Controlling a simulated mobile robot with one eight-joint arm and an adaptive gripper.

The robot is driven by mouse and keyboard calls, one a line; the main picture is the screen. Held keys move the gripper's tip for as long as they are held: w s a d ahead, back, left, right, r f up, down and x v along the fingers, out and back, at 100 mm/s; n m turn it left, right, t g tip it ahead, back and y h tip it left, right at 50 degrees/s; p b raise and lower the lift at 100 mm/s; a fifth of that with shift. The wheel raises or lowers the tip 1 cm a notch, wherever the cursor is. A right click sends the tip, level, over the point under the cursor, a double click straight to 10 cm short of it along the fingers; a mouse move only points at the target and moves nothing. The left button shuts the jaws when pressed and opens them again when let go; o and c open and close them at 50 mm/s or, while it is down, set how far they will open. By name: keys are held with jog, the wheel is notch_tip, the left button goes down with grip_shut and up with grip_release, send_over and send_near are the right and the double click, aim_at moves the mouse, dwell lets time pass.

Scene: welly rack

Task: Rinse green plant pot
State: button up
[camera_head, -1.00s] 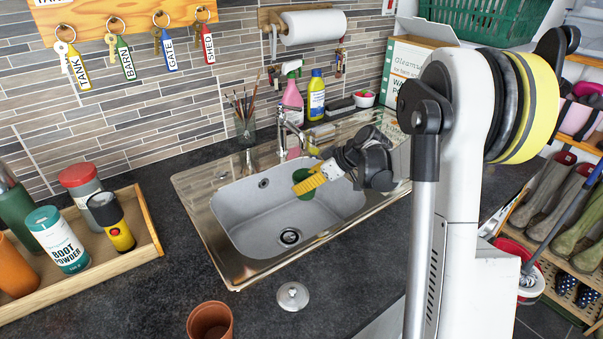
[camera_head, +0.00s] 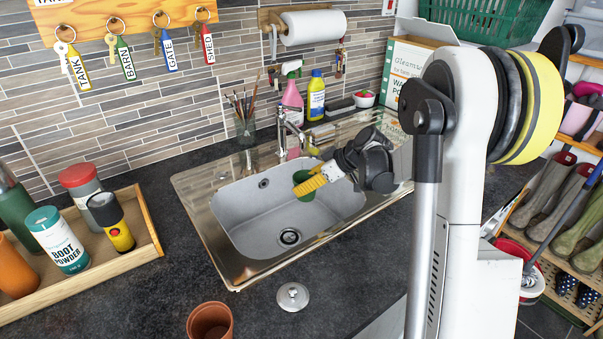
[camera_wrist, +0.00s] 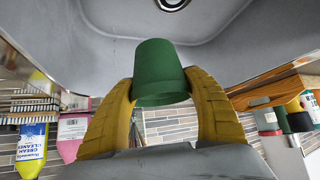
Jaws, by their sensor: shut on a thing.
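The green plant pot (camera_wrist: 160,72) is between the two yellow fingers of my gripper (camera_wrist: 163,100) in the wrist view, and the gripper is shut on it. In the head view the green pot (camera_head: 303,187) shows partly behind the yellow fingers of my gripper (camera_head: 308,184). It is held over the grey sink basin (camera_head: 255,222), close to the tap (camera_head: 289,132). The wrist view is inverted, with the drain (camera_wrist: 172,3) at its top edge. No water is visible from the tap, though the arm and fingers partly hide the spot below it.
A terracotta pot (camera_head: 210,322) and a metal lid (camera_head: 293,296) are on the counter in front of the sink. A wooden tray (camera_head: 148,220) with bottles is on the left. A pink spray bottle (camera_head: 292,103), a yellow bottle (camera_head: 316,97) and a brush glass (camera_head: 245,130) stand behind the sink.

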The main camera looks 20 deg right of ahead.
jog(key=shift+r, duration=0.1)
dwell(0.3)
jog(key=s+a+r+p, duration=0.1)
jog(key=s+r+p, duration=0.1)
jog(key=s+r, duration=0.2)
jog(key=shift+s+a+p, duration=0.15)
jog(key=shift+s+p, duration=0.2)
jog(key=shift+s, duration=0.05)
jog(key=shift+f, duration=0.1)
dwell(0.5)
